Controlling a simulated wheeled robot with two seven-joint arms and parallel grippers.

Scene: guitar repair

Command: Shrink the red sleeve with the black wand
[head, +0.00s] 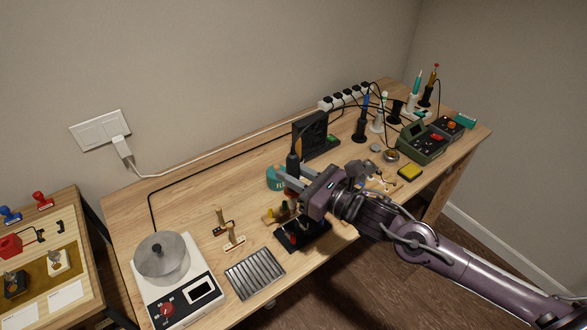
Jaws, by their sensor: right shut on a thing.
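My right gripper (284,177) reaches in from the right over the middle of the workbench. It is shut on the black wand (293,162), which stands upright in the jaws with its cable rising from the top. The wand's lower end is partly hidden by the fingers. Small red parts (292,238) show on a black holder (311,236) below the gripper. I cannot tell whether one of them is the red sleeve. My left gripper is not in view.
A black box (309,134) stands behind the wand. Soldering tools (361,120) and a green station (421,144) crowd the right. Bare wood lies at the back left.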

